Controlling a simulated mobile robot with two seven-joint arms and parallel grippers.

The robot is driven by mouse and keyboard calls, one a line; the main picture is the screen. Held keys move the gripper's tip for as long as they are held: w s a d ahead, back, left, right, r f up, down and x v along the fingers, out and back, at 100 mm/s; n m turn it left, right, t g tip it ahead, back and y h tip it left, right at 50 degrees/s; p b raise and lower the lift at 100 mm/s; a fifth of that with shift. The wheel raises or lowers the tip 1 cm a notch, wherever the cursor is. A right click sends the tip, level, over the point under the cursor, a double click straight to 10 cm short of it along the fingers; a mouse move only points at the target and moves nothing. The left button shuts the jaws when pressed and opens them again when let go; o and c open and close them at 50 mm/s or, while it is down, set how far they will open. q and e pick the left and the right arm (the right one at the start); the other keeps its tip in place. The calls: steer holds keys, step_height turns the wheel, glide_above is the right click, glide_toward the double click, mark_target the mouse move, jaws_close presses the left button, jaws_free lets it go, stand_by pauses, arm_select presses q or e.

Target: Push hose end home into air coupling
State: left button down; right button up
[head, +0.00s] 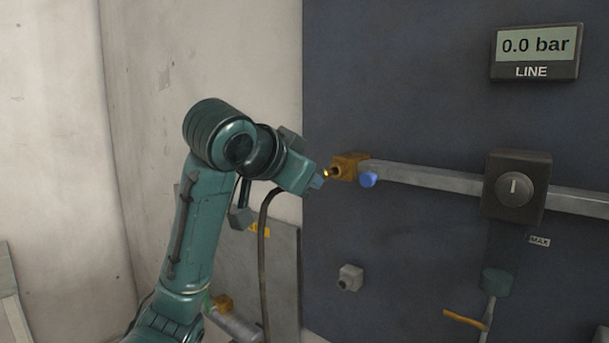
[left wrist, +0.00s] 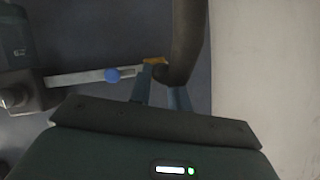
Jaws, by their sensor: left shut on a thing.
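The air coupling (head: 350,166) is a brass-coloured block at the left end of a grey rail on the dark panel, with a dark mouth facing left and a blue knob (head: 368,180) beside it. My left gripper (head: 316,182) is shut on the dark hose (head: 262,240), just left of the coupling. The bright brass hose end (head: 326,174) points at the mouth; I cannot tell whether it touches. In the left wrist view the hose (left wrist: 187,40) passes between the fingers and hides part of the coupling (left wrist: 154,60). My right gripper is out of view.
The line display (head: 535,45) reads 0.0 bar. A black dial box (head: 516,187) sits on the grey rail (head: 430,181). A grey block fitting (head: 350,278) is lower on the panel. A pale wall (head: 200,60) stands to the left.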

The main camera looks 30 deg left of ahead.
arm_select(q)
steer(key=shift+w+d, duration=0.15)
steer(key=shift+w, duration=0.65)
steer(key=shift+w+d, duration=0.1)
steer(key=shift+w, duration=0.7)
steer(key=c, duration=1.2)
jaws_free()
steer(key=shift+c, duration=0.2)
steer(key=v, duration=1.3)
